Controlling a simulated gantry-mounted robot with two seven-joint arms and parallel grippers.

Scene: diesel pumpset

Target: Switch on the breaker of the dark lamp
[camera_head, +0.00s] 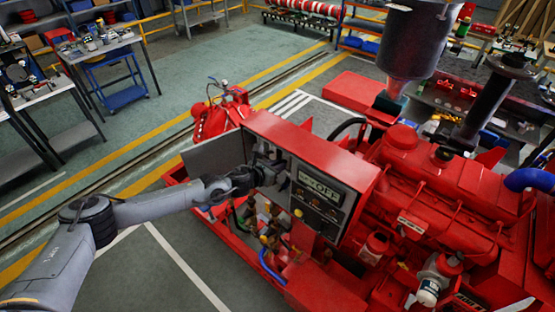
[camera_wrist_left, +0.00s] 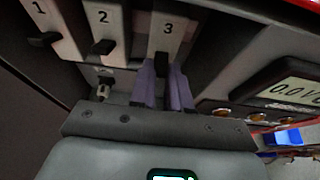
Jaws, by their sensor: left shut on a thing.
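Three breakers numbered 1 (camera_wrist_left: 58,20), 2 (camera_wrist_left: 103,25) and 3 (camera_wrist_left: 167,35) stand in a row in the left wrist view, each with a black lever. My left gripper (camera_wrist_left: 163,78) has its two purple fingers shut on the lever of breaker 3 (camera_wrist_left: 161,64). In the head view my left gripper (camera_head: 264,170) reaches into the open red control cabinet (camera_head: 310,150) and hides the breakers. A row of small lamps (camera_wrist_left: 257,117) sits under the display; I cannot tell surely which is dark. My right gripper is not in view.
The cabinet's grey door (camera_head: 215,155) stands open to the left. A display (camera_head: 320,187) is right of my gripper. The red engine (camera_head: 440,180) fills the right side.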

